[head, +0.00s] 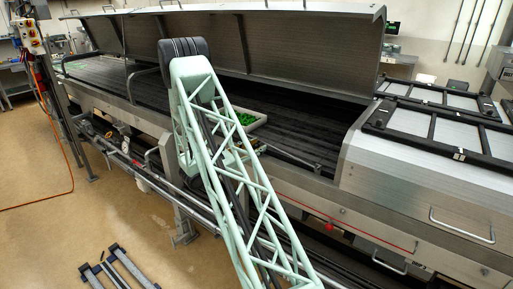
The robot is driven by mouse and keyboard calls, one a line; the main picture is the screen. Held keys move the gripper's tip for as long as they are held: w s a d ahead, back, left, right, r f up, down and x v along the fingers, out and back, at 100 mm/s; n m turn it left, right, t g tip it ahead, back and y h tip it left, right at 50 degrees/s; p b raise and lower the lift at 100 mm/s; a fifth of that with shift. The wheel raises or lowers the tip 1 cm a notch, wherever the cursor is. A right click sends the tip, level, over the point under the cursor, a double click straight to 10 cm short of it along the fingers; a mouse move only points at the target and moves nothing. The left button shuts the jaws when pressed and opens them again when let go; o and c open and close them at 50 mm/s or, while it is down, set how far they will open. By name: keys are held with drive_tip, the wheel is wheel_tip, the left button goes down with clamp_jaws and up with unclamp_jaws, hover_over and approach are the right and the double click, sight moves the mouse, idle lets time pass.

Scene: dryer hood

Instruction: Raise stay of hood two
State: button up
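A long grey hood (290,40) stands open over the dark bed of the dryer in the head view. I cannot read a number on it, so I cannot tell for sure that it is hood two. A slim dark bar (290,156) lies low along the bed's front edge, right of my arm; it may be the stay. An upright grey rod (243,45) shows against the open hood. My green lattice arm crosses the middle of the view. My gripper is largely or wholly hidden behind it; no fingers can be made out.
A pale tray with green items (241,120) sits at the bed, just right of my arm. A closed hood section (425,165) with a handle and black frames stands at the right. Grey rails (115,270) lie on the floor. An orange cable (65,150) runs at the left.

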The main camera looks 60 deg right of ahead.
drive_tip(key=shift+c, duration=0.5)
clamp_jaws()
drive_tip(key=shift+r, duration=0.1)
